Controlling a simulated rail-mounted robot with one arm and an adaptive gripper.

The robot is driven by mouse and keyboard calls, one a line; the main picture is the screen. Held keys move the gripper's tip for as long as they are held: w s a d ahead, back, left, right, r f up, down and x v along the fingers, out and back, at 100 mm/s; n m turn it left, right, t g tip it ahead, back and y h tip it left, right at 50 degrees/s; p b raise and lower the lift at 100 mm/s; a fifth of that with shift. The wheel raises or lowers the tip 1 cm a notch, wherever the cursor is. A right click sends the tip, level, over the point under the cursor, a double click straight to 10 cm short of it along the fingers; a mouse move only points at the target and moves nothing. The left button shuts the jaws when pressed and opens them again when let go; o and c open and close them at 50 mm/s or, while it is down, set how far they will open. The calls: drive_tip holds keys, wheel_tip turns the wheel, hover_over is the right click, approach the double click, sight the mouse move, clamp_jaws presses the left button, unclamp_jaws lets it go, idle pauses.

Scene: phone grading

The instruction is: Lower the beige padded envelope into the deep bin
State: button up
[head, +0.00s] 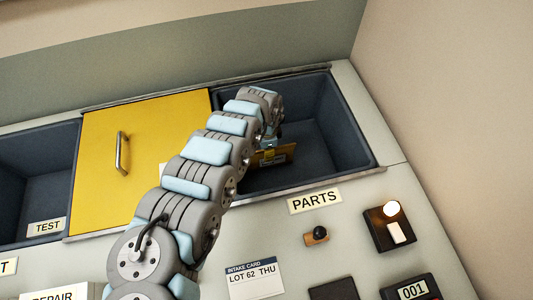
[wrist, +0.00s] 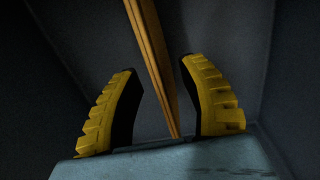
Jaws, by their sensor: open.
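The beige padded envelope (head: 273,155) is inside the dark deep bin (head: 352,120) marked PARTS, partly hidden behind my arm in the head view. In the wrist view the envelope (wrist: 152,58) shows edge-on as a thin tan strip, slightly tilted, between my two yellow-padded fingers. My gripper (wrist: 158,85) is open around it, with a gap on each side. My gripper reaches down into the bin, and the head view mostly hides its fingers. I cannot tell whether the envelope touches the bin floor.
A yellow lid (head: 98,165) with a handle covers the compartment to the left. An open TEST bin (head: 35,185) lies farther left. A lit lamp (head: 391,209), a small knob (head: 317,236) and an intake card (head: 254,280) are on the counter in front.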

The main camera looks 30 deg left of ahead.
drive_tip(key=shift+r, duration=3.95)
